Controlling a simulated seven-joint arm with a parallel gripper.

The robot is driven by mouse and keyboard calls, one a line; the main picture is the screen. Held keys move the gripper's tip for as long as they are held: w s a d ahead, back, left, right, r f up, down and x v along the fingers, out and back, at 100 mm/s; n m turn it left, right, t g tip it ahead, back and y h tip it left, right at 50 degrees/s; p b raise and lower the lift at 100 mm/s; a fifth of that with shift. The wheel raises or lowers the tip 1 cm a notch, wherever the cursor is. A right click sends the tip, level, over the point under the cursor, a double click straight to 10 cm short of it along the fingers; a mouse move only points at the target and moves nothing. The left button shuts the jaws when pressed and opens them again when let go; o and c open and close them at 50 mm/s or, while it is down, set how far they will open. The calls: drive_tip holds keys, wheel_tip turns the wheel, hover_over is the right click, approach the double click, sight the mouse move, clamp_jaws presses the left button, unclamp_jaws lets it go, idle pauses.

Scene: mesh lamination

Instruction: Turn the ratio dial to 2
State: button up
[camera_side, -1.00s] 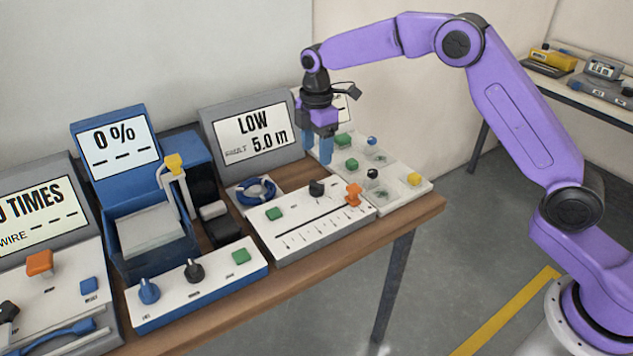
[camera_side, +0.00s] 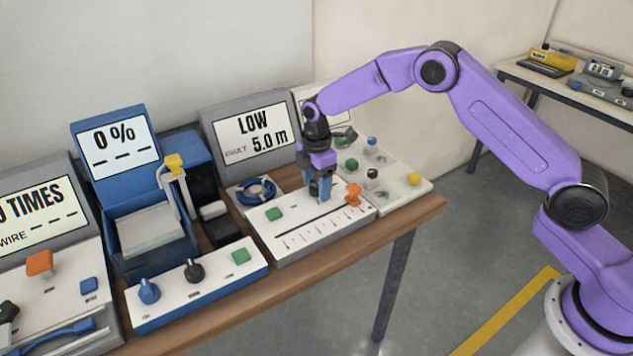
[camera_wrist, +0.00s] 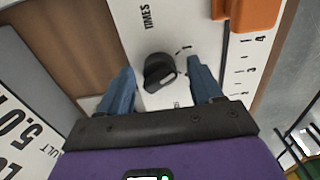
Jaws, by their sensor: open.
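A small black dial (camera_wrist: 160,72) with a pale pointer mark sits on a white panel and shows between my fingers in the wrist view. My gripper (camera_wrist: 161,66) is open, one blue finger on each side of the dial. In the side view my gripper (camera_side: 319,196) points down at the panel and mostly hides this dial. Whether the fingers touch it, I cannot tell. Another black dial (camera_side: 194,271) and a blue dial (camera_side: 149,291) stand on the blue-edged panel; their labels are unreadable.
The white panel (camera_side: 281,249) also carries an orange slider (camera_side: 353,196) and a green button (camera_side: 274,214). The slider (camera_wrist: 250,14) is close to my right finger in the wrist view. The screen (camera_side: 248,130) behind reads LOW, 5.0 m. A panel with small parts (camera_side: 408,195) lies to the right.

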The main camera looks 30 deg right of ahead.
drive_tip(key=c, duration=1)
drive_tip(key=shift+m, duration=0.3)
drive_tip(key=m, duration=0.5)
drive_tip(key=shift+m, duration=0.3)
drive_tip(key=m, duration=0.5)
drive_tip(key=shift+m, duration=0.3)
drive_tip(key=o, duration=1)
